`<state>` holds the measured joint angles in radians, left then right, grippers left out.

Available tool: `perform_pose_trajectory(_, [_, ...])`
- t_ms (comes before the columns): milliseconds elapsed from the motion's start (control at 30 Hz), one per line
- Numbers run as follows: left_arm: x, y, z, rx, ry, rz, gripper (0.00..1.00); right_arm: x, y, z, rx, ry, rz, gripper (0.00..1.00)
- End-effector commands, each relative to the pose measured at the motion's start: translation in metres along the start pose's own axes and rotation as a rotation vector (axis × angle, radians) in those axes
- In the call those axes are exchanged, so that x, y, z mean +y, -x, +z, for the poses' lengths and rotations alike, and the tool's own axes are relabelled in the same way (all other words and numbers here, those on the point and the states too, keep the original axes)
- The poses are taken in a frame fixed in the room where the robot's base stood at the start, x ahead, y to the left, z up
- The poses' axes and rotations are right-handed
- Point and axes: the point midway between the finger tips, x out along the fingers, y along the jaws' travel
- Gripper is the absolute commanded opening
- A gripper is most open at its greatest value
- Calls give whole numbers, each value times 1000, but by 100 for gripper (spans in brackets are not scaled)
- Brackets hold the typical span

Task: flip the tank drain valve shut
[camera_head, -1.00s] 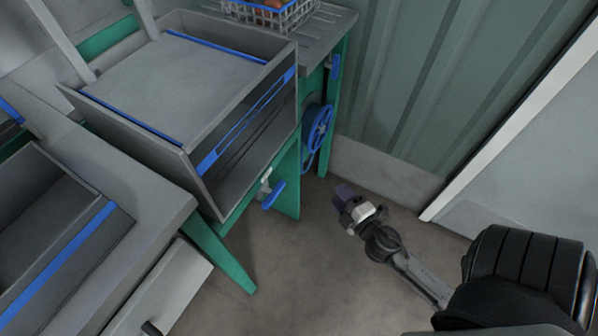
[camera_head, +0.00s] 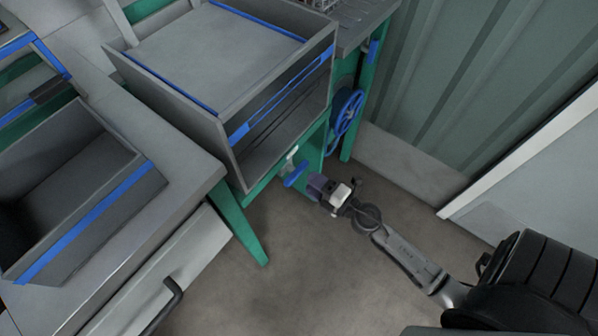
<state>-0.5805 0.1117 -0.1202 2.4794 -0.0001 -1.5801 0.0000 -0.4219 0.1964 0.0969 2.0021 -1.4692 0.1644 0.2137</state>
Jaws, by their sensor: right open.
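The drain valve has a blue handle (camera_head: 295,174) on a pale metal body (camera_head: 292,153), low at the front of the grey tank (camera_head: 232,160). My right gripper (camera_head: 314,184) reaches in from the lower right and is open. Its fingertips are just right of the blue handle; whether they touch it I cannot tell. My left gripper is not in view.
A blue wheel (camera_head: 344,118) sits on the green frame behind the valve. A green leg (camera_head: 243,228) stands left of the gripper. A grey counter (camera_head: 185,175) with a drawer (camera_head: 165,275) fills the left. Floor below the gripper is clear.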

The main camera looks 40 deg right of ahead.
Motion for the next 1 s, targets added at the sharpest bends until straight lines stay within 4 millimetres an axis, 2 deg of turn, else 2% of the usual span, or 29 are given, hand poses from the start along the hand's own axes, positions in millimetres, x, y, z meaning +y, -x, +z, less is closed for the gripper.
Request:
perform_pose_trajectory(100, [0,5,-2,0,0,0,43,2,-20,0,-1,0,2,47])
perform_pose_trajectory(300, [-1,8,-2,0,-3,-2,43,1,-42,0,-2,-1,1,47])
perform_pose_trajectory(500, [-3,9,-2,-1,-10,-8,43,0,-52,0,-1,-1,0,47])
perform_pose_trajectory(833, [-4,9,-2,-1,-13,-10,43,0,-53,0,-2,-1,-1,47])
perform_pose_trajectory(1000, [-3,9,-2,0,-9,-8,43,0,-53,0,-2,-1,-1,31])
